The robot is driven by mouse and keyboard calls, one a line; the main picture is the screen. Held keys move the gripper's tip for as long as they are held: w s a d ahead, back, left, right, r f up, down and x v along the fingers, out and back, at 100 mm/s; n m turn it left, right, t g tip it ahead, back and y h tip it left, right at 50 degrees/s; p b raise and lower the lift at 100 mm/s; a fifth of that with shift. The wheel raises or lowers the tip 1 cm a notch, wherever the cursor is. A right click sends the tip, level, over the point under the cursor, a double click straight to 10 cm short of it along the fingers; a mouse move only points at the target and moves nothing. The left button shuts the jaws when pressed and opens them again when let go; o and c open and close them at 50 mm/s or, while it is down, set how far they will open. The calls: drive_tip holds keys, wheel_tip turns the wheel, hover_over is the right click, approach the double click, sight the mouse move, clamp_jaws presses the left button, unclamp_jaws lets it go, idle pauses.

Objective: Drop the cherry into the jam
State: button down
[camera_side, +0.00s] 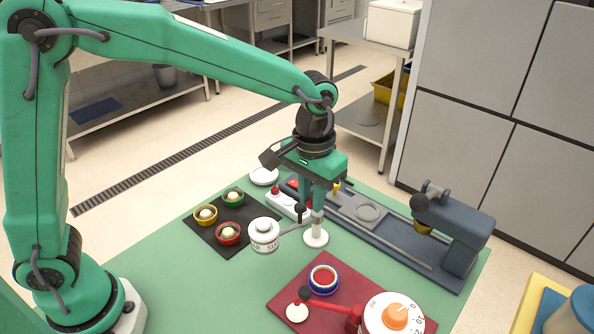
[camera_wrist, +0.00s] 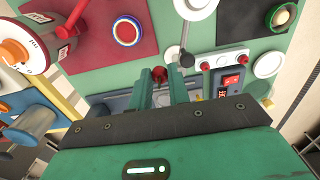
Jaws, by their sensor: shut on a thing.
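My gripper (camera_wrist: 161,78) points down and is shut on a dark red cherry (camera_wrist: 159,74), seen between the fingertips in the wrist view. In the side view my gripper (camera_side: 317,203) is directly above a white round-footed stand (camera_side: 316,238), and the fingers mostly hide the cherry. I cannot tell whether the cherry touches the stand. The jam is the red filling (camera_side: 323,279) in a small bowl with a blue and white rim, on a dark red board (camera_side: 285,293). The jam (camera_wrist: 127,33) also shows in the wrist view, up and left of the fingers.
A white jar (camera_side: 264,236) with a dark-knobbed lever stands close left of my gripper. A dark mat (camera_side: 212,238) holds several small coloured bowls. A white dial with an orange knob (camera_side: 394,316) stands beside the jam. A grey press (camera_side: 455,228) is at right.

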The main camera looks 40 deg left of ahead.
drive_tip(key=s+d+f, duration=0.1)
drive_tip(key=s+d, duration=0.2)
drive_tip(key=d, duration=0.5)
drive_tip(key=shift+s+d+f, duration=0.2)
drive_tip(key=shift+f, duration=0.15)
drive_tip(key=shift+f, duration=2.85)
drive_tip(key=c, duration=1.3)
unclamp_jaws()
drive_tip(key=shift+o, duration=0.2)
drive_tip(key=shift+r, duration=0.15)
